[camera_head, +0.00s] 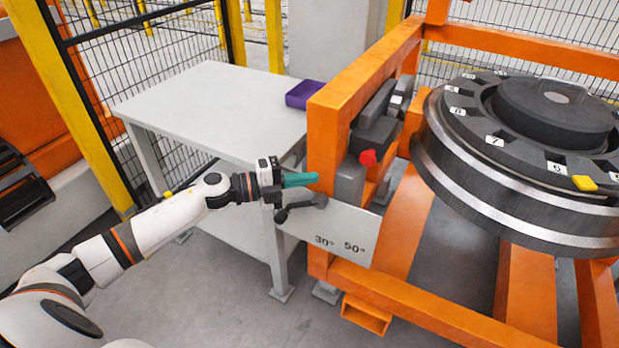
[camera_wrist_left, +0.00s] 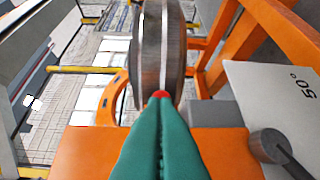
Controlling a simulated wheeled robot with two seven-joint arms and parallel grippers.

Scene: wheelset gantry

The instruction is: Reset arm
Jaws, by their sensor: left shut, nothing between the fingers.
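My left arm (camera_head: 150,222) reaches in from the left in the head view. Its gripper (camera_head: 313,178) has green fingers that are shut, with nothing between them. The fingertips are close to the orange gantry post, beside the dark lever (camera_head: 300,205) and above the white angle plate (camera_head: 345,234) marked 30° and 50° or 90°. In the left wrist view the green fingers (camera_wrist_left: 160,110) lie together, with a red knob (camera_wrist_left: 160,94) showing just beyond their tips. Whether the fingers touch anything is unclear. My right gripper is out of view.
The orange gantry frame (camera_head: 333,130) stands right of the gripper and bears a large wheel (camera_head: 460,165) with numbered blocks. A grey table (camera_head: 200,105) with a purple tray (camera_head: 304,94) is behind. Yellow-framed fencing (camera_head: 150,40) closes the back. The floor in front is clear.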

